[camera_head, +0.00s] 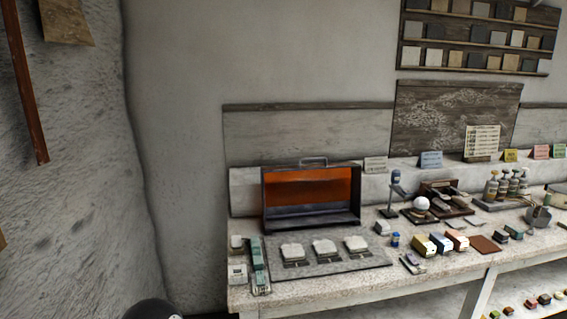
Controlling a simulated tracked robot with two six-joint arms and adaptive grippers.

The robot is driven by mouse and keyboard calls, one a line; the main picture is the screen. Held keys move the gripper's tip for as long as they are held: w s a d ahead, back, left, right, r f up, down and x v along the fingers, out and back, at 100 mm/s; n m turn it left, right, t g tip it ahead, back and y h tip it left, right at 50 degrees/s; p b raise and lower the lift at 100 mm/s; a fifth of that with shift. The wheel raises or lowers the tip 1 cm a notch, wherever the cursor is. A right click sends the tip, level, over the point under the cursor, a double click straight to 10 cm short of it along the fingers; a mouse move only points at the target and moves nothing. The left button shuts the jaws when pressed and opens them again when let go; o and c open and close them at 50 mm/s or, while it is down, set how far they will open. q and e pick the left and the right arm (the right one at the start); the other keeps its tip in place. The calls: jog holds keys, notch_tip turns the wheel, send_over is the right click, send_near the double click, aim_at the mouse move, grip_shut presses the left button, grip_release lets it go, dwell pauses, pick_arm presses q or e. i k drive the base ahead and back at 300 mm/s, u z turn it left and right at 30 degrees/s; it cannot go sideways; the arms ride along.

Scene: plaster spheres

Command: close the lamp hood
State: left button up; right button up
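The lamp hood (307,187) stands at the back left of the workbench, against the wall. It is a wide dark-framed box shape with a translucent orange panel and a metal handle (313,161) on its top edge. A dark grey-blue strip shows below the orange. I cannot tell for sure how its hinged part sits. In front of it is a dark flat board (352,263) with three pale plaster pieces on small stands, the middle one (325,247) among them. Neither of my grippers is in view.
The stone-topped workbench (300,293) runs to the right. A green-and-white long tool (259,266) lies left of the board. A small stand with a white sphere (421,204), several coloured boxes (440,242) and bottles (503,186) crowd the right side. Sample shelves hang above.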

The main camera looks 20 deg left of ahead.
aim_at(318, 187)
jog(key=z, duration=0.15)
jog(key=i, duration=0.9)
